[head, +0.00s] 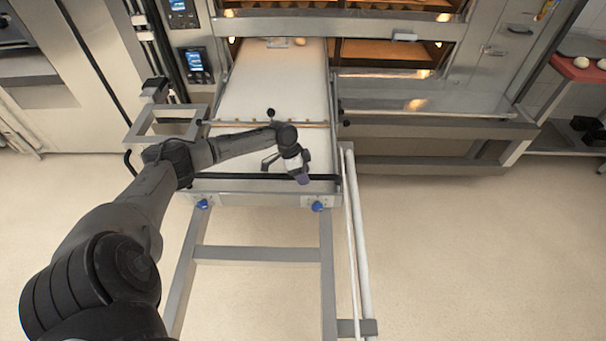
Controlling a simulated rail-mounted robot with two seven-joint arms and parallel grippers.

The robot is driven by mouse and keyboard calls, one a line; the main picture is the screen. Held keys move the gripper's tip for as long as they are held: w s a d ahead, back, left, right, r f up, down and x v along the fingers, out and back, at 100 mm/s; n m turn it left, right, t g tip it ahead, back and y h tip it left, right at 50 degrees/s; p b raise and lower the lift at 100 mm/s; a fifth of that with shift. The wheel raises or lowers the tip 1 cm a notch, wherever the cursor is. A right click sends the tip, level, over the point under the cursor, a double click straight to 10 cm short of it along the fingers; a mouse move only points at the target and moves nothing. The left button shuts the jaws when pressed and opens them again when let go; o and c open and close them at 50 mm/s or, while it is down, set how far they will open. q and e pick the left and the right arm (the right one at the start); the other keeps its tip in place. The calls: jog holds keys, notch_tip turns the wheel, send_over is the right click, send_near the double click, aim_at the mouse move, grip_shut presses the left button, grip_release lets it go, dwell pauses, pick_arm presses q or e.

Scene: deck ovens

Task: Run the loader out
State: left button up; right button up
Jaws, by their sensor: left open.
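The loader (275,92) is a long pale belt in a metal frame, and its far end lies at the opening of an oven deck on the left. A thin crossbar (240,124) with a black knob (270,112) spans the belt. A black handle bar (225,176) runs across the near end. My left gripper (283,168) is open over the near end of the belt, close to the handle bar. I cannot tell whether it touches the bar. My wrist partly hides the belt and bar there. My right gripper is out of view.
The loader rests on a metal stand (257,254) with blue knobs (318,206). Deck ovens (395,50) with lit chambers stand behind. A red board (580,68) with dough pieces is at the far right. The floor (470,250) at right is clear.

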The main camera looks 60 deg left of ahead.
pick_arm(q)
grip_shut()
dwell(0.5)
